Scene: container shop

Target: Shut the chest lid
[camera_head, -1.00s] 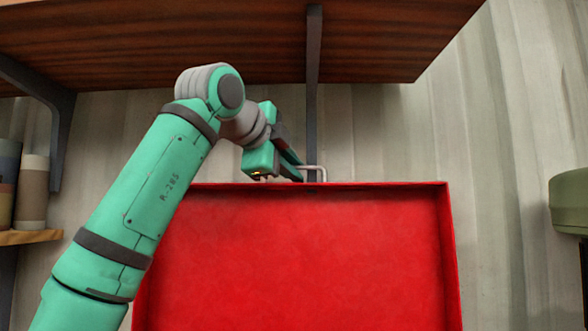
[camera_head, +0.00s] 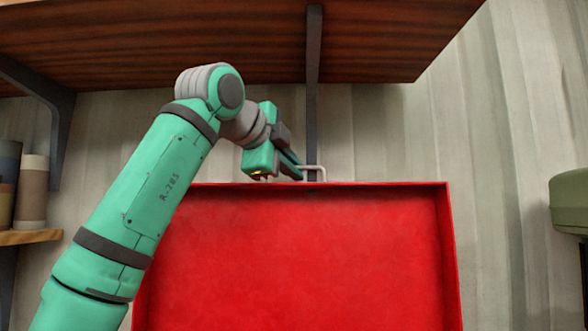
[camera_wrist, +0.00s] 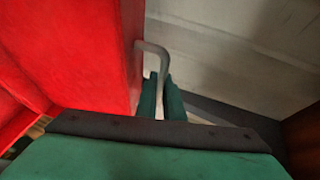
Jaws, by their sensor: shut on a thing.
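The red chest lid (camera_head: 310,255) stands raised, its inner face filling the lower middle of the head view. A pale metal handle (camera_head: 323,171) sticks out past its top edge. My gripper (camera_head: 300,174) reaches over that top edge from the left and is shut on the handle. In the wrist view the two green fingers (camera_wrist: 161,98) lie on either side of the grey handle (camera_wrist: 152,48), beside the red lid (camera_wrist: 75,50). The chest's body is mostly hidden; a bit of red shows at the wrist view's lower left.
A wooden shelf (camera_head: 220,45) on dark brackets (camera_head: 314,90) hangs above my arm and the lid. Jars (camera_head: 32,190) stand on a small shelf at the left. A green object (camera_head: 570,200) is at the right edge. The panelled wall (camera_head: 400,140) is behind.

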